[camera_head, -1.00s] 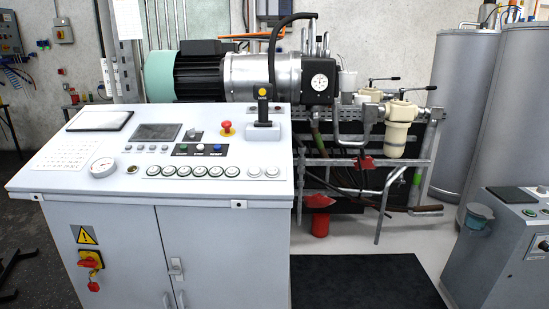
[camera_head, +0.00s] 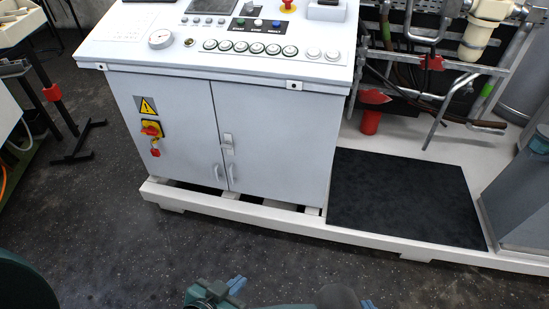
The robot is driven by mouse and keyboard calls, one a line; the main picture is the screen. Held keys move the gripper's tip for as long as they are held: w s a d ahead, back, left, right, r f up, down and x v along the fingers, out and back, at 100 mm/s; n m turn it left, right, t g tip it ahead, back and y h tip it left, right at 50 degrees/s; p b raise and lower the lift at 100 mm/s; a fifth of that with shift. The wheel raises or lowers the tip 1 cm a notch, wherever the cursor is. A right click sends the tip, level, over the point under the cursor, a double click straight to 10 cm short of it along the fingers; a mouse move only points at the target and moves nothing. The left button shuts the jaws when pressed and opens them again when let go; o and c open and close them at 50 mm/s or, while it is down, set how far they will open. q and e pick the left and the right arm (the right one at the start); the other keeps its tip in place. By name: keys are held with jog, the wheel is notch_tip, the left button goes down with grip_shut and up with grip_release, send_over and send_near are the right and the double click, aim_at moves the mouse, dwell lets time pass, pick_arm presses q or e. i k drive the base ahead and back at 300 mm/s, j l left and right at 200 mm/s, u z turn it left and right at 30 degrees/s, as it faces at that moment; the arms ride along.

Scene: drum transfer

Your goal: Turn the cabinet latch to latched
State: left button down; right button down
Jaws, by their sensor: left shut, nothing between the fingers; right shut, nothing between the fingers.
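The light grey cabinet (camera_head: 185,105) stands ahead of me with two doors side by side, both looking closed. My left gripper (camera_head: 236,286) shows at the bottom edge with blue fingertips, shut and empty, well apart from the cabinet. My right gripper (camera_head: 367,303) barely shows at the bottom edge, blue tips only, shut and empty; most of it is cut off.
A red and yellow rotary switch (camera_head: 151,129) is on the left door under a yellow warning sign (camera_head: 147,106). A white base frame (camera_head: 240,210) runs under the cabinet. A black mat (camera_head: 400,198) lies to the right. The dark floor (camera_head: 130,235) before the cabinet is clear.

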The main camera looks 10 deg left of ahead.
aim_at(228, 145)
jog(key=i+u, duration=0.1)
jog(key=i, duration=1.15)
